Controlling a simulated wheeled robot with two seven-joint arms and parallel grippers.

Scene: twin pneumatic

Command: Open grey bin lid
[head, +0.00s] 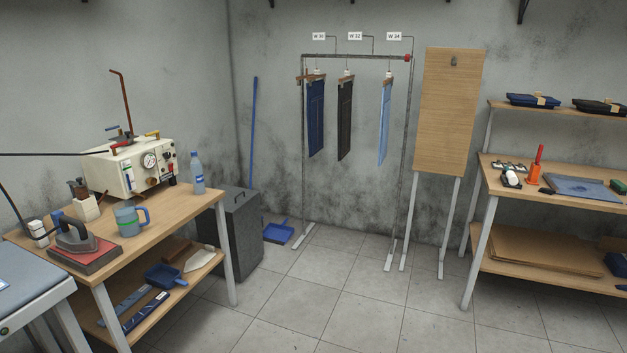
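The grey bin (247,238) stands on the floor in the back left corner, behind the right end of the wooden workbench. Its dark grey lid (232,197) lies flat on top and looks closed. A small dark handle or tab shows near the lid's right edge. The workbench and the water bottle hide the bin's left part. Neither of my grippers is in the head view.
The wooden workbench (175,208) carries a steam generator (130,168), a water bottle (197,172), a mug (128,219) and an iron (72,232). A blue dustpan (279,232) lies right of the bin. A clothes rack (304,150) stands beyond it. The middle floor (330,295) is clear.

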